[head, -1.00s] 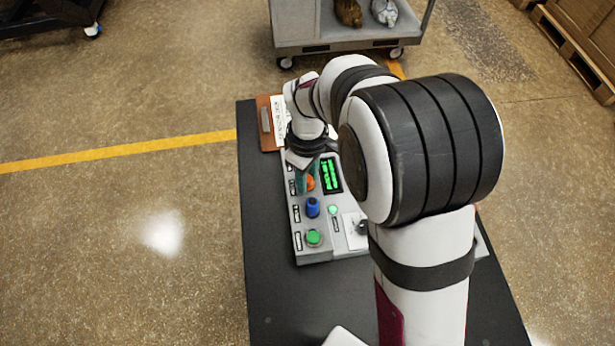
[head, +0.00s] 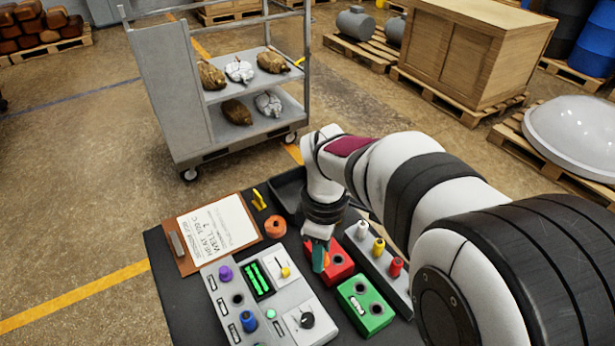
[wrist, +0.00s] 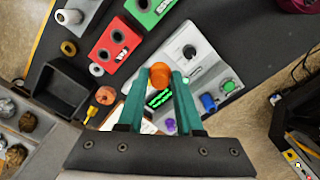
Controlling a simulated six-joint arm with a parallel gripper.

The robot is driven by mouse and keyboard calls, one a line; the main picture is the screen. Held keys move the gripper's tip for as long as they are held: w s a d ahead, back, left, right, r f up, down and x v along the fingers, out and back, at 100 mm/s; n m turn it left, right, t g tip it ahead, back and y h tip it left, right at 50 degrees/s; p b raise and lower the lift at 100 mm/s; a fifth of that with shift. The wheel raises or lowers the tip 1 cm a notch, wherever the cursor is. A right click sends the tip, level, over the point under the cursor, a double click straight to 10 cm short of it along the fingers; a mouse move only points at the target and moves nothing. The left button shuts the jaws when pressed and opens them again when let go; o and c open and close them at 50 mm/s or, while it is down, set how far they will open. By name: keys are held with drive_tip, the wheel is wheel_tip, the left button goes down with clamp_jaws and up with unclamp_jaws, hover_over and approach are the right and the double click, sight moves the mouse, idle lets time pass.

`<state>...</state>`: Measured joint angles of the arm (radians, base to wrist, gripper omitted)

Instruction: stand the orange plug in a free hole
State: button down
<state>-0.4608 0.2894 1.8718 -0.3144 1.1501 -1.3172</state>
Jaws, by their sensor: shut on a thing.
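My gripper (head: 319,258) has teal fingers shut on the orange plug (wrist: 160,75); in the head view only a sliver of the plug shows beside the fingers. In that view the gripper overlaps the left part of the red block (head: 342,266), and the plug's height above it is hard to tell. The red block shows two dark holes in the wrist view (wrist: 112,47). The grey panel (head: 222,318) has an empty-looking dark hole (head: 237,300) between a purple plug (head: 225,274) and a blue plug (head: 248,321). The green block (head: 366,306) shows two dark holes.
A grey rack (head: 384,285) holds white, yellow and red plugs to the right. A clipboard (head: 213,234), an orange ring-like thing (head: 275,227), a yellow item (head: 259,200) and a dark tray (head: 288,188) lie at the back. A cart (head: 165,95) stands beyond the table.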

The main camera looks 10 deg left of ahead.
drive_tip(key=w+d+f+m, duration=0.2)
drive_tip(key=d+f, duration=0.3)
drive_tip(key=d, duration=0.5)
drive_tip(key=w+d+f+m, duration=0.2)
drive_tip(key=d+f, duration=0.3)
drive_tip(key=d, duration=0.4)
drive_tip(key=shift+d+m, duration=0.35)
drive_tip(key=shift+m, duration=0.05)
drive_tip(key=shift+f, duration=0.55)
drive_tip(key=shift+w+f, duration=0.1)
drive_tip(key=shift+f, duration=0.35)
drive_tip(key=shift+f, duration=0.1)
drive_tip(key=shift+f, duration=0.3)
drive_tip(key=shift+c, duration=0.5)
unclamp_jaws()
